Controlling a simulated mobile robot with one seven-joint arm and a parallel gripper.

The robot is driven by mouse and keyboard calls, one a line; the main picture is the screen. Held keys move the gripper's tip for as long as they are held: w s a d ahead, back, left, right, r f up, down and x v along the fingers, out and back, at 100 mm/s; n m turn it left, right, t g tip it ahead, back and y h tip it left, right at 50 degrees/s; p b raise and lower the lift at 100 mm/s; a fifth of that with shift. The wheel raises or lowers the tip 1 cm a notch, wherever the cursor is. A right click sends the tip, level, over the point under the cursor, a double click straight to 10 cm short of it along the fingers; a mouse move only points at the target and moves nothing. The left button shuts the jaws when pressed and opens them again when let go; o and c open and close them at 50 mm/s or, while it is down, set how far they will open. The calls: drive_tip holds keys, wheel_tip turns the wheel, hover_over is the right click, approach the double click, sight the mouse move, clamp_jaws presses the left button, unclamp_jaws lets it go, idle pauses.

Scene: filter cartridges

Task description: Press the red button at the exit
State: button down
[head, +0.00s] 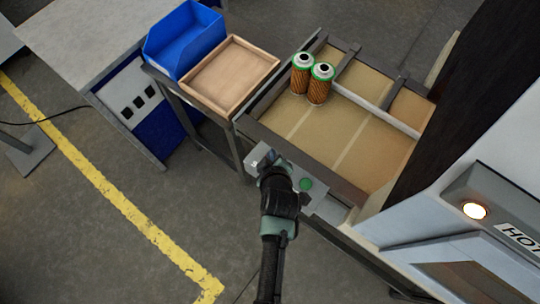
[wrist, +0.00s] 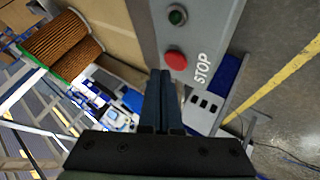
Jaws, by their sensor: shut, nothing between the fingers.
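The red button (wrist: 176,60) shows in the wrist view on a grey control box (wrist: 200,35), beside the word STOP. A green button (wrist: 177,15) sits above it in that picture; it also shows in the head view (head: 306,184). My gripper (wrist: 162,74) is shut and empty. Its fingertips appear just below and slightly left of the red button in the wrist view; I cannot tell whether they touch it. In the head view my gripper (head: 268,164) is over the control box at the conveyor's near end and hides the red button.
Two orange filter cartridges with green rims (head: 302,73) stand on the tan conveyor (head: 372,150). A wooden tray (head: 222,75) and a blue bin (head: 180,42) are at its left. A machine with a lit lamp and a HOT label (head: 518,235) is at the right.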

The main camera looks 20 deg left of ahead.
drive_tip(key=shift+r+p, duration=2.15)
drive_tip(key=shift+r, duration=0.4)
drive_tip(key=w+d+r+m+t+b, duration=0.1)
drive_tip(key=w+r+m+t, duration=0.2)
drive_tip(key=r, duration=0.8)
drive_tip(key=w+r+m+t+b, duration=0.1)
drive_tip(key=w+r+t+b, duration=0.15)
drive_tip(key=w+r, duration=0.6)
drive_tip(key=w+d+r+m+t, duration=0.1)
drive_tip(key=r+t, duration=0.2)
drive_tip(key=r, duration=1)
drive_tip(key=s+d+r+m+t+h+b, duration=0.1)
drive_tip(key=s+d+r+m+t, duration=0.15)
drive_tip(key=r, duration=0.65)
drive_tip(key=s+d+r+m+t+b, duration=0.1)
drive_tip(key=s+r+t, duration=0.15)
drive_tip(key=r, duration=0.65)
drive_tip(key=s+d+r+m+t+h+b, duration=0.2)
drive_tip(key=s+r+m+t, duration=0.2)
drive_tip(key=s+r, duration=0.8)
wheel_tip(320, 180, up, 3)
drive_tip(key=shift+d+f+t, duration=0.1)
drive_tip(key=shift+d+t, duration=0.1)
drive_tip(key=shift+t, duration=0.45)
